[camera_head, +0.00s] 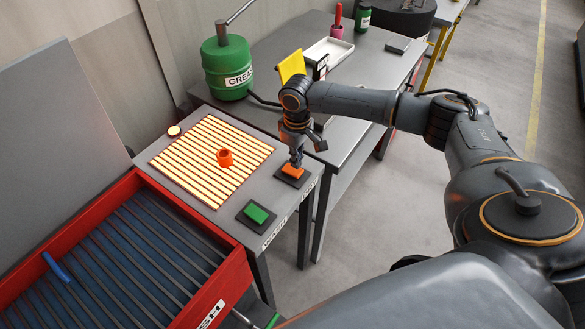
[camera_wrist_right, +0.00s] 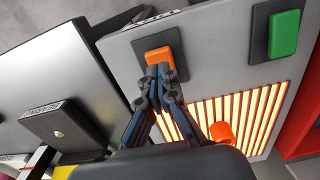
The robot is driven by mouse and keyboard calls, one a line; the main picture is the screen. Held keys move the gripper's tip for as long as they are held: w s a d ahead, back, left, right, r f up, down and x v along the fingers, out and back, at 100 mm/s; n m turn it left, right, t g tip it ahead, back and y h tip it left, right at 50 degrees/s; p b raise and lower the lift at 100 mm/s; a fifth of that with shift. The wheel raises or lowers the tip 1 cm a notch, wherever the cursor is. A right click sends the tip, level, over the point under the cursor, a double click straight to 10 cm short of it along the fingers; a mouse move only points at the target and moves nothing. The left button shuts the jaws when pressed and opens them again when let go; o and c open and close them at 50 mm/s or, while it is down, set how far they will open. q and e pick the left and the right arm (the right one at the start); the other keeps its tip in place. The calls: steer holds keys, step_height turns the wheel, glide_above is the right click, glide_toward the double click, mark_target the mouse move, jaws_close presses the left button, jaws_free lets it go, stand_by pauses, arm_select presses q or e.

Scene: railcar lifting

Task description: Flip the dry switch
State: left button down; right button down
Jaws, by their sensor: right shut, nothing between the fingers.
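The dry switch is an orange rocker (camera_head: 292,171) on a dark square plate near the front edge of the grey table; it also shows in the right wrist view (camera_wrist_right: 159,55). My right gripper (camera_head: 296,163) points down over it, fingers shut and empty. In the right wrist view the fingertips (camera_wrist_right: 158,70) are together at the near edge of the orange rocker. They look to be touching or just above it; I cannot tell which. My left gripper is not in view.
A green switch (camera_head: 256,212) sits beside it, by a label reading WASH. A glowing slatted grill (camera_head: 190,165) carries an orange ring-shaped part (camera_head: 225,157). A red-framed wash basin (camera_head: 238,270) stands front left. A green grease container (camera_head: 227,65) stands behind.

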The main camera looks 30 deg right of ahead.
mark_target(297, 172)
steer(key=shift+f+b, duration=0.4)
steer(key=shift+f, duration=1)
stand_by(0.7)
steer(key=shift+s+f, duration=0.1)
steer(key=shift+s, duration=0.05)
step_height(297, 172, up, 2)
steer(key=p, duration=0.2)
steer(key=shift+p, duration=0.3)
step_height(297, 172, up, 5)
steer(key=p, duration=0.5)
steer(key=shift+p, duration=0.3)
